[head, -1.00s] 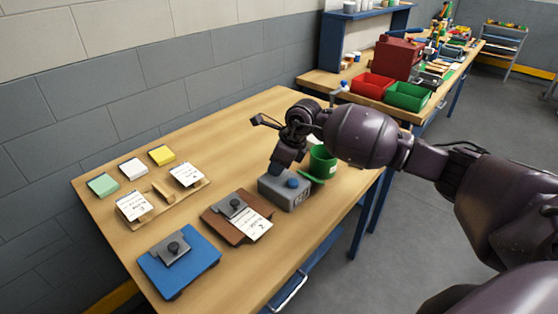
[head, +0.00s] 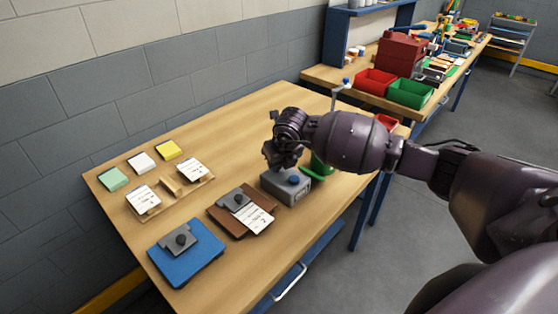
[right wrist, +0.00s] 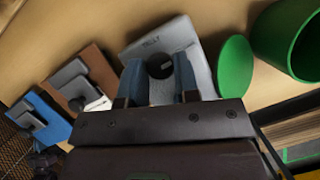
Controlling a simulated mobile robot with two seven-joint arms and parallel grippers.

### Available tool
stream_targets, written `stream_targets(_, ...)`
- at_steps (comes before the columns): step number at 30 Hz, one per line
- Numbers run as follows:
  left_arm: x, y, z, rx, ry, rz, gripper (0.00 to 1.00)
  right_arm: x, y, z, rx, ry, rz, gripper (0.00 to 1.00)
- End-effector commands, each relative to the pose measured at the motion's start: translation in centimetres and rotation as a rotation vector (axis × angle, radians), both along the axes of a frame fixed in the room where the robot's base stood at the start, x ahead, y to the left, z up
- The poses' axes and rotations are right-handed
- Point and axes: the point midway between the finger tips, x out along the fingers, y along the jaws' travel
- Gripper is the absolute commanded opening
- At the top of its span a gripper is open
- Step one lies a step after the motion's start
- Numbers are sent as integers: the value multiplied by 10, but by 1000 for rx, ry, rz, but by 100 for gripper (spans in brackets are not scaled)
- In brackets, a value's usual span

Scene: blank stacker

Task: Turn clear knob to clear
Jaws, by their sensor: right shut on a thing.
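In the head view the right gripper (head: 275,163) hides the knob and the box's far left part. My left gripper is not in view.
A green cup (head: 319,168) stands close behind the box; a green disc (right wrist: 236,66) lies beside it. A brown clipboard (head: 222,217) and a blue clipboard (head: 195,268) lie to the left. A card tray (head: 204,184) and note pads lie further back. The far table middle is bare.

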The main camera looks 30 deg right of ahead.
Motion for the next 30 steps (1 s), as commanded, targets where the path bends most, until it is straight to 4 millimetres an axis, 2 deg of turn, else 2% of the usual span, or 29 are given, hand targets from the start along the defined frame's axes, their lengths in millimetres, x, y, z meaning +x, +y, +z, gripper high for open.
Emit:
stream_targets(20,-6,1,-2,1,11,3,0,0,0,0,0,0,-67,6)
stream_targets(21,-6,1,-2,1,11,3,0,0,0,1,0,0,-67,31)
stream_targets(24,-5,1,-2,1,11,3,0,0,0,0,0,0,-67,46)
stream_targets(26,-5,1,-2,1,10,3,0,0,0,0,0,0,-67,55)
stream_targets(30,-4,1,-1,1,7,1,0,0,0,0,0,0,-66,55)
